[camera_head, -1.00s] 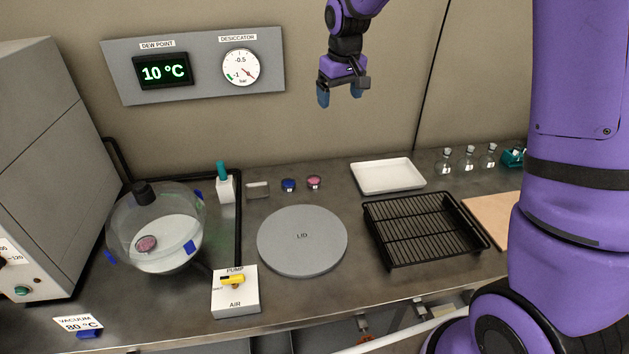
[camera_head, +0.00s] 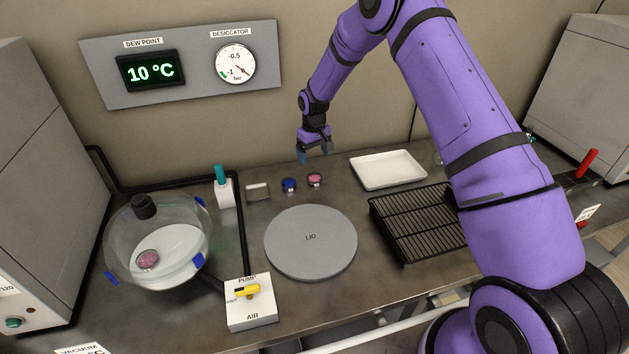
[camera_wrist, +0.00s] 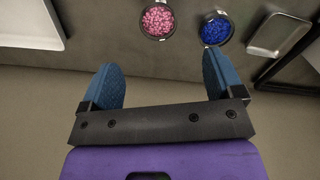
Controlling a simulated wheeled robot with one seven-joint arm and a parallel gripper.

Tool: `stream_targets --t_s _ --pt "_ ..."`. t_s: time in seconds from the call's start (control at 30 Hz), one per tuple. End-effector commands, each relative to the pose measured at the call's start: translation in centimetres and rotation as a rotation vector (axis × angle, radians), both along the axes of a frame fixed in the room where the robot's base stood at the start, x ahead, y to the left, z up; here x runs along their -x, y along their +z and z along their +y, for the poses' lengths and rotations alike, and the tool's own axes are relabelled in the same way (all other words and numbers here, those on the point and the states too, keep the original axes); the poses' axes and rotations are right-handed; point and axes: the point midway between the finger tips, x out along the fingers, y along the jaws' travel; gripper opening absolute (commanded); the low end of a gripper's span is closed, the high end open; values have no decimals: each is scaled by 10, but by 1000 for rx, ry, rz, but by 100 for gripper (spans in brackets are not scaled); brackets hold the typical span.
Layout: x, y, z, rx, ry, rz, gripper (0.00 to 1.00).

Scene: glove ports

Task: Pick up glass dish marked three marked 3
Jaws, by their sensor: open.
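Two small round glass dishes stand on the bench: one with pink beads (camera_head: 315,179), also in the wrist view (camera_wrist: 157,21), and one with blue beads (camera_head: 289,185), also in the wrist view (camera_wrist: 215,29). Another dish with pink contents (camera_head: 148,259) sits inside the glass desiccator bowl (camera_head: 115,235). I cannot read a 3 on any dish. My gripper (camera_head: 315,154) is open and empty, just above and behind the pink and blue dishes. In the wrist view, its blue fingers (camera_wrist: 160,62) are apart, with both dishes beyond them.
A small metal tray (camera_head: 257,192) lies left of the blue dish, near a teal-capped bottle (camera_head: 222,188). A white tray (camera_head: 388,169) and black rack (camera_head: 410,222) are to the right. The grey lid (camera_head: 310,243) lies in front. The wall is behind.

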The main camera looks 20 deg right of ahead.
Motion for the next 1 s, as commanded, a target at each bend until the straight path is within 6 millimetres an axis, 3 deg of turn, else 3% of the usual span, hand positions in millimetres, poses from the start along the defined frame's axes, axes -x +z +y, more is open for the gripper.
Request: stream_targets --t_s 0.3,0.57,0.8,1.0 --pt "0 -43 0 1 -1 2 87" --pt "0 -61 -1 1 -1 2 87" --pt "-1 -94 -3 1 0 3 87" --pt "-2 -100 -3 1 -1 -1 87"
